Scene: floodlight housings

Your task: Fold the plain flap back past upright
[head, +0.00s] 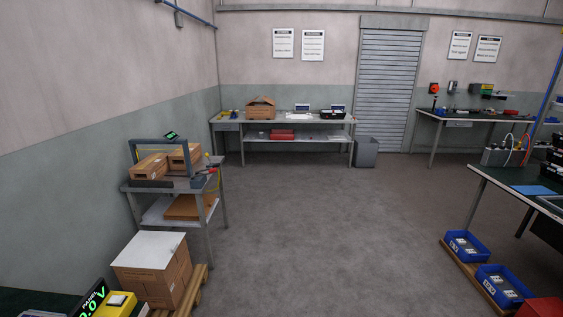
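A brown cardboard box (261,110) stands on the far workbench; its top looks peaked, as if its flaps are partly raised, but it is too small to tell the flaps apart. I cannot tell which flap is the plain one. Neither of my grippers shows in the head view.
The far workbench (240,121) is across open grey floor (310,215). A cart (180,187) with brown boxes and a white-topped carton (150,252) stand left. A dark-topped bench (510,187) and blue bins (468,246) are right. A grey bin (366,152) stands beside the far bench.

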